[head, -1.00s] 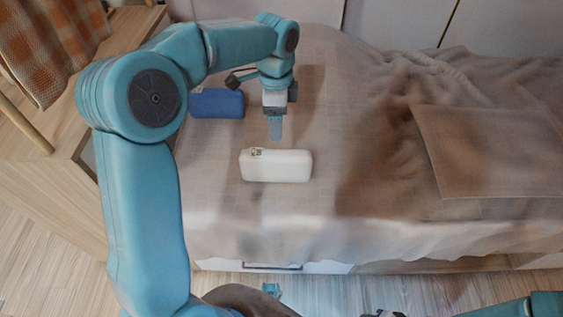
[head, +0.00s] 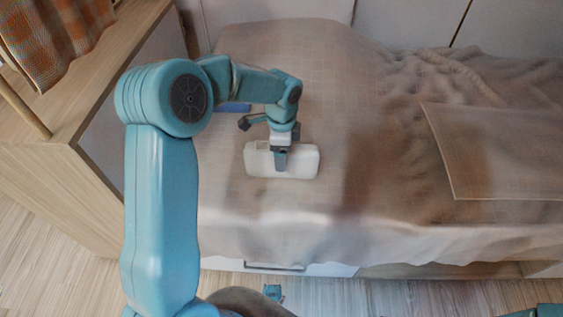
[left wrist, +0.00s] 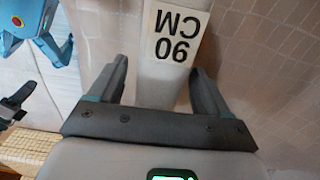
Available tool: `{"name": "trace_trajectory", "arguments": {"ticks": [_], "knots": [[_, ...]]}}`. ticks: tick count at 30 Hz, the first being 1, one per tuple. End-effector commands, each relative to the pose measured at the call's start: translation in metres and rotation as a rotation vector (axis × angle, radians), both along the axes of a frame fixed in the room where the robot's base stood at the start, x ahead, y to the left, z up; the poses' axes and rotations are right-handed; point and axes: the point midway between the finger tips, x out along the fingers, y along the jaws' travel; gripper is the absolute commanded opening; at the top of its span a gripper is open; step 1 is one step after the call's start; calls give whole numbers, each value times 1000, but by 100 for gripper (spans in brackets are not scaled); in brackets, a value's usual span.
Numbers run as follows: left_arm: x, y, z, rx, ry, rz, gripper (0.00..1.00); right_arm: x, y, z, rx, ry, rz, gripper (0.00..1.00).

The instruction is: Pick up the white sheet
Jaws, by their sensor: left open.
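The white sheet (head: 304,163) is a folded, rounded white bundle on the bed. My left gripper (head: 281,160) is over the sheet, pointing down and covering part of its middle. In the left wrist view the white sheet (left wrist: 158,72) runs between the two spread fingers of the left gripper (left wrist: 160,80), with a "90 CM" label on its top. The fingers are open, one on each side of it. I cannot tell whether they touch it. My right gripper is not clearly in view.
A blue folded bundle (head: 234,107) lies behind the white sheet, mostly hidden by my left arm. The bed (head: 225,215) has a rumpled brown blanket (head: 440,85) and a flat brown panel (head: 495,150) on the right. A wooden cabinet (head: 75,120) stands at left.

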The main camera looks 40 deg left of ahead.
Motion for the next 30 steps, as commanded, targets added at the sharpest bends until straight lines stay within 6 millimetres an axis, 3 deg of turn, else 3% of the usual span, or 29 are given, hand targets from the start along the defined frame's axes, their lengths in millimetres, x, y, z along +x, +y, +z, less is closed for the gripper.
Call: {"name": "trace_trajectory", "arguments": {"ticks": [7,8,12,14,23,26,30], "knots": [[0,0,-6,0,0,0,78,0,0,-1,0,0,0,43],[0,0,-6,0,0,0,71,0,0,-1,0,0,0,43],[0,0,-6,0,0,0,26,0,0,-1,0,0,0,43],[0,0,-6,0,0,0,7,0,0,-1,0,0,0,43],[1,0,1,1,-3,0,7,0,0,1,0,0,0,43],[1,0,17,0,-4,1,7,0,0,6,0,0,0,43],[1,0,56,1,-8,0,7,0,0,17,0,0,0,43]]}}
